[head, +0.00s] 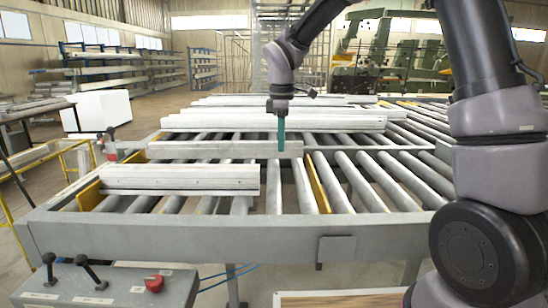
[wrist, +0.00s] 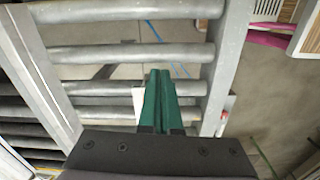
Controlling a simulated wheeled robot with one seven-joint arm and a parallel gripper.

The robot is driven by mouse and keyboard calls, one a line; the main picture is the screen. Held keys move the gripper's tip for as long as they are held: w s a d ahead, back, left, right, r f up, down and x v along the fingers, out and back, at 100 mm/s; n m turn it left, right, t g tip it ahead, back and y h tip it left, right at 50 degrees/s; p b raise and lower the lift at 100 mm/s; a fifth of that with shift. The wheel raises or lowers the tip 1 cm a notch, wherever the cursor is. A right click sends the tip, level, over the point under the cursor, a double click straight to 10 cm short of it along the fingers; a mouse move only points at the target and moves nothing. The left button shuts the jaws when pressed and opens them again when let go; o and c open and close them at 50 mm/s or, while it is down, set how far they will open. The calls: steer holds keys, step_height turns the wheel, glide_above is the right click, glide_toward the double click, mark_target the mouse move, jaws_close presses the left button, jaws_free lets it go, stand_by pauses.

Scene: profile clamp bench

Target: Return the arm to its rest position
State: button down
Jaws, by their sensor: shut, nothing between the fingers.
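My gripper (head: 281,133) hangs over the roller bench, its green fingers pointing down. In the wrist view the two green fingers (wrist: 160,88) lie together, shut with nothing between them. The roller bench (head: 200,236) has a grey frame with several metal rollers. A pale profile (head: 180,179) lies across the rollers at the front left. Another profile (head: 200,151) lies behind it, close to the fingertips in the picture; I cannot tell whether they touch.
More profiles (head: 275,121) lie stacked further back. A control panel (head: 105,285) with black levers and a red button stands at the front left. Yellow strips (head: 318,183) stand between rollers. The rollers at the right are bare. Storage racks (head: 105,70) stand far back.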

steer(key=s+d+r+m+t+y, duration=0.1)
steer(key=s+d+r+m+t, duration=0.2)
steer(key=s+d+r+m, duration=0.4)
steer(key=s+d+r+m+t+y, duration=0.1)
steer(key=s+d+r+m+t, duration=0.3)
steer(key=s+d+m, duration=0.9)
step_height(320, 180, up, 3)
steer(key=shift+d+r+m, duration=0.15)
steer(key=shift+d+m, duration=0.35)
steer(key=shift+d, duration=0.6)
